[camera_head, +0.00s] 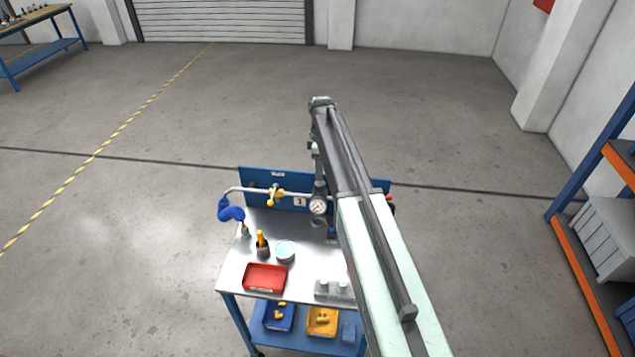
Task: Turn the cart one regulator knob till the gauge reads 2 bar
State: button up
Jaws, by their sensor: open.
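The cart (230,262) labelled 1 stands below and left of my arm. A round white-faced gauge (318,206) sits at its back panel, in front of the regulator. The gauge is too small to read. My gripper (317,176) hangs from the far end of my arm, just above the gauge and regulator. It is open, but its fingers are small and partly hidden by the arm. The regulator knob cannot be told apart from the gripper here, nor can I tell whether they touch.
A pipe with a yellow valve (275,196) and a blue hose (231,212) are left of the gauge. A red tray (265,278), a round tin (285,251) and a grey block (333,290) are on the cart top. A shelf rack (583,277) stands right.

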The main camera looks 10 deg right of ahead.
aim_at(320, 183)
notch_tip(320, 183, down, 7)
jog(key=b, duration=0.6)
jog(key=shift+w+a+f, duration=0.1)
jog(key=shift+a+f, duration=0.05)
grip_shut()
